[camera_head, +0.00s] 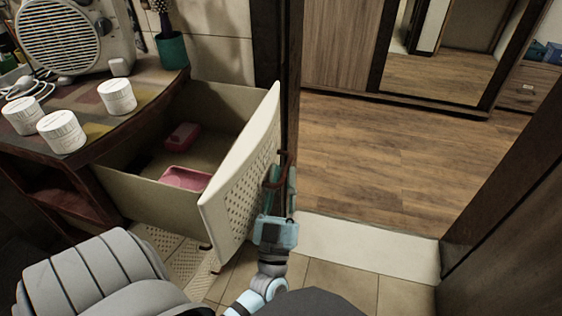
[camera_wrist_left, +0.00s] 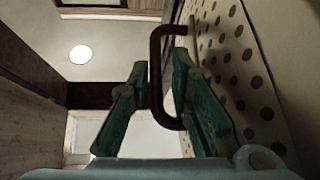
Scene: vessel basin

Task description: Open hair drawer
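The drawer (camera_head: 140,198) below the counter is pulled well out, and its inside shows. Its pale, perforated front (camera_head: 238,190) stands at the right end. My left gripper (camera_head: 281,185) is at the outer side of this front, by the dark red-brown handle. In the left wrist view, the handle (camera_wrist_left: 155,75) passes between the two teal fingers of my left gripper (camera_wrist_left: 160,75). The bar is close to the left finger, and a gap shows towards the right finger, which is between bar and perforated front. My right gripper is not in view.
Two pink items, a box (camera_head: 182,136) and a tray (camera_head: 186,179), lie in the drawer. White jars (camera_head: 61,132) and a radio (camera_head: 73,35) stand on the counter (camera_head: 105,128). A dark door frame (camera_head: 290,80) rises behind the drawer front. The wooden floor (camera_head: 390,160) beyond is clear.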

